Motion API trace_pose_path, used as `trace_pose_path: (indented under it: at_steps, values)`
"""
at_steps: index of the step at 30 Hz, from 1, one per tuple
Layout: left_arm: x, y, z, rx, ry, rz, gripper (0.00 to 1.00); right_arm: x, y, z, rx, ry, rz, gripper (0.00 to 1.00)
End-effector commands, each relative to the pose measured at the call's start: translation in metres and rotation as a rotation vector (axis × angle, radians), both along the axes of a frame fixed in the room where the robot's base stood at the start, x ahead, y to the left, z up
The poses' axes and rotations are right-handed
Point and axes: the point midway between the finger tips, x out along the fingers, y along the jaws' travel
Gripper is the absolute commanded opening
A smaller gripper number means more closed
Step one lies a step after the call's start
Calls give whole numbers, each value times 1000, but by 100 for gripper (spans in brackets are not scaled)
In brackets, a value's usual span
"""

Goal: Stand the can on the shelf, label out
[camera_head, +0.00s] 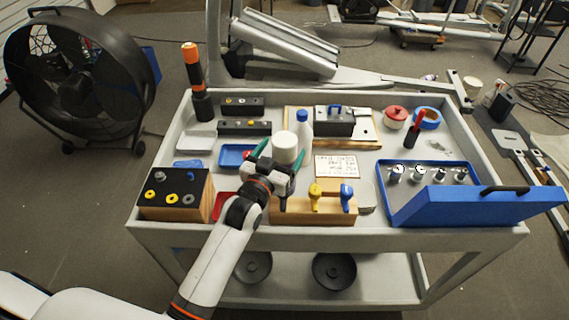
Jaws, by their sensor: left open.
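A plain white cylinder (285,143), which may be the can, stands upright on the top of the grey cart (235,236). I see no label on its visible side. My left gripper (280,156) reaches in from the lower left and is open, with a teal-tipped finger on each side of the cylinder. I cannot tell whether the fingers touch it. The gripper body hides the cylinder's lower part. The cart's lower shelf (300,288) holds two dark round dishes. My right gripper is not in view.
A white bottle with a blue cap (304,126) stands close right of the cylinder. A wooden block with yellow and blue knobs (300,213) is in front. An open blue case (440,208) fills the right. An orange-and-black tool (196,80) stands at the back left.

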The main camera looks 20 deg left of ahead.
Motion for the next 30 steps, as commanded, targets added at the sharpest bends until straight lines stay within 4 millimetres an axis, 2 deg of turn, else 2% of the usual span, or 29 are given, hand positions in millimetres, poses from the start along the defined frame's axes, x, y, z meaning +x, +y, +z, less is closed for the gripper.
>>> trace_pose_path:
  at_steps: [3, 7, 16, 30]
  values:
    - [20, -3, 8, 0, -2, 0, 85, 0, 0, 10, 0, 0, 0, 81]
    - [35, -5, 5, 0, -2, 0, 85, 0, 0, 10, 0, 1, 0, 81]
    - [39, -5, 4, 0, 0, 0, 85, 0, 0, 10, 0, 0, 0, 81]
    - [39, -5, 4, 0, 0, 0, 8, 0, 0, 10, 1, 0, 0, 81]
